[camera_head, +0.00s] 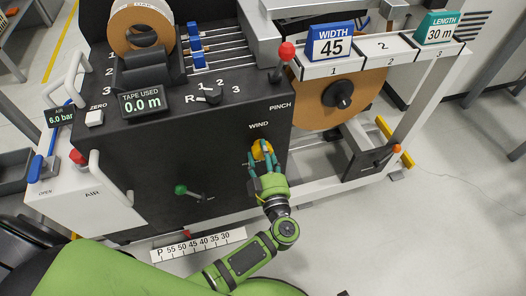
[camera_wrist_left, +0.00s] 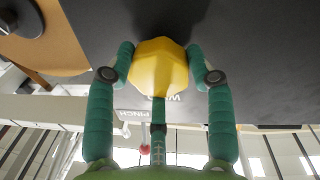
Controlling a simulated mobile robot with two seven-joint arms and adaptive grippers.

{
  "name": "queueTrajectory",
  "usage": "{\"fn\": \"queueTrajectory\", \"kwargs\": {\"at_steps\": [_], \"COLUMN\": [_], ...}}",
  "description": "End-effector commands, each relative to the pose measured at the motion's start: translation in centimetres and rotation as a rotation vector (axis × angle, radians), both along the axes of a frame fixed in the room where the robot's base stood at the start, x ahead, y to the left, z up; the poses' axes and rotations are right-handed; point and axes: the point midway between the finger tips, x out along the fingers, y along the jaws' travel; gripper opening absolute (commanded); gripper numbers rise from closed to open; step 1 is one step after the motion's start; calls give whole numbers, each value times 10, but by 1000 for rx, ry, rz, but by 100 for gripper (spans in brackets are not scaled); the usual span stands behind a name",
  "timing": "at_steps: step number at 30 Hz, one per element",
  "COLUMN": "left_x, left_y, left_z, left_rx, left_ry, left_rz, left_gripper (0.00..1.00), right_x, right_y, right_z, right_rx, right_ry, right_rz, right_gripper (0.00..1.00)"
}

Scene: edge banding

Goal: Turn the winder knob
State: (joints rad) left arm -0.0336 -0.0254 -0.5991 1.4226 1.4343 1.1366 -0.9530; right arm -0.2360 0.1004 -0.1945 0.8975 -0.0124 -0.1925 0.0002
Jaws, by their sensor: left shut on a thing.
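The winder knob (camera_head: 261,148) is yellow and faceted, on the dark front panel under the word WIND. My left gripper (camera_head: 263,163) reaches it from below, with its teal fingers around the knob. In the left wrist view the yellow knob (camera_wrist_left: 160,68) fills the space between the fingertips, one finger on each side and a third below. The gripper is shut on the knob. Part of the knob is hidden by the fingers in the head view. My right gripper is not in view.
A red-tipped PINCH lever (camera_head: 286,52) stands above right of the knob. A green-tipped lever (camera_head: 181,190) sticks out at lower left. A brown tape roll (camera_head: 318,106) hangs to the right under the WIDTH 45 sign (camera_head: 332,42). Open floor lies at lower right.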

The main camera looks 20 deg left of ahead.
Motion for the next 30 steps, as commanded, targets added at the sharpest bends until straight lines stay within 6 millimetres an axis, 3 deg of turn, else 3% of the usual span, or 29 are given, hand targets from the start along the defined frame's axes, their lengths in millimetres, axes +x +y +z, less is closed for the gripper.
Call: {"fn": "queueTrajectory", "kwargs": {"at_steps": [13, 30], "left_x": [0, 0], "left_y": [0, 0], "left_z": [-2, -1], "left_rx": [-237, -293], "left_ry": [-158, -198], "left_rz": [2, 1], "left_gripper": [21, 21], "right_x": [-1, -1], "right_y": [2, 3], "right_z": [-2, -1], "right_rx": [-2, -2], "right_ry": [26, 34], "right_rz": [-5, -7], "right_gripper": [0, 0]}}
